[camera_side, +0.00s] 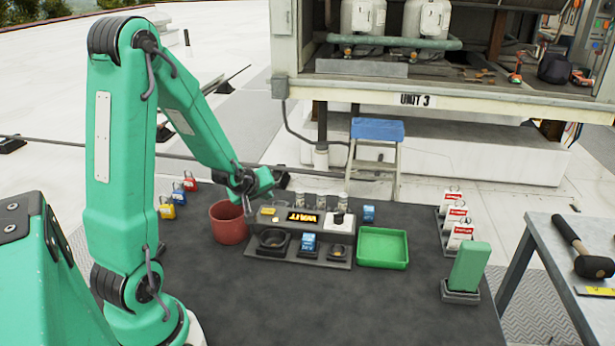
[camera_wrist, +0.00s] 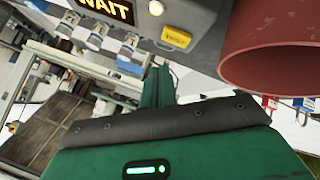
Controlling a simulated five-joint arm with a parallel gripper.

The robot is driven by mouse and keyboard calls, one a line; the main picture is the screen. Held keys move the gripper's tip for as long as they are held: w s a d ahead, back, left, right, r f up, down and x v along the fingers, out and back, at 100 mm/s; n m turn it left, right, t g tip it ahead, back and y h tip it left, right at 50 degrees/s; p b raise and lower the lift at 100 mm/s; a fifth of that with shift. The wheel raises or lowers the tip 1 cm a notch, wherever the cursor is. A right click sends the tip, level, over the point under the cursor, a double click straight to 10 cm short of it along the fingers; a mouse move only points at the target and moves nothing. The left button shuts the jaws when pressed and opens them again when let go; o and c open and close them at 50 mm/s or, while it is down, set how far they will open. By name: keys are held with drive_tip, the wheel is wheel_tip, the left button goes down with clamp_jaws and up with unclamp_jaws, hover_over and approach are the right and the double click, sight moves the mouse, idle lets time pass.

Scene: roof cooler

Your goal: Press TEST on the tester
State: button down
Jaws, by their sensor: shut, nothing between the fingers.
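The tester (camera_side: 300,235) is a low grey panel on the dark table, and its amber display (camera_side: 303,217) reads WAIT. That display also shows at the top of the wrist view (camera_wrist: 105,8). A yellow button (camera_wrist: 176,38) with small lettering, too blurred to read surely, is on the tester; in the side view it is a small yellow patch (camera_side: 267,211) left of the display. My gripper (camera_side: 248,210) is shut and empty, above the tester's left end by the red cup. In the wrist view its fingers (camera_wrist: 157,72) point toward the yellow button, apparently apart from it.
A red cup (camera_side: 228,224) stands close left of the tester. A blue block (camera_side: 309,244) sits in the tester's middle front seat. A green tray (camera_side: 383,248) is at its right. Several padlocks (camera_side: 179,198) lie at the left. Table front is clear.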

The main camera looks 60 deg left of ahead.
sight(268, 216)
drive_tip(key=shift+r, duration=1.45)
drive_tip(key=s+d+r+m+h, duration=0.3)
drive_tip(key=d+r+m, duration=0.5)
drive_tip(key=d, duration=0.5)
drive_tip(key=s+d+r+m+g+h, duration=0.1)
drive_tip(key=s+d+r+m+g, duration=0.1)
drive_tip(key=s+d+r+m, duration=0.3)
drive_tip(key=s+d+m, duration=0.1)
drive_tip(key=s+d, duration=0.3)
drive_tip(key=s, duration=0.1)
drive_tip(key=shift+s+d+r+m+h, duration=0.2)
drive_tip(key=shift+s+d+m+h, duration=0.1)
drive_tip(key=shift+s+d+h, duration=0.1)
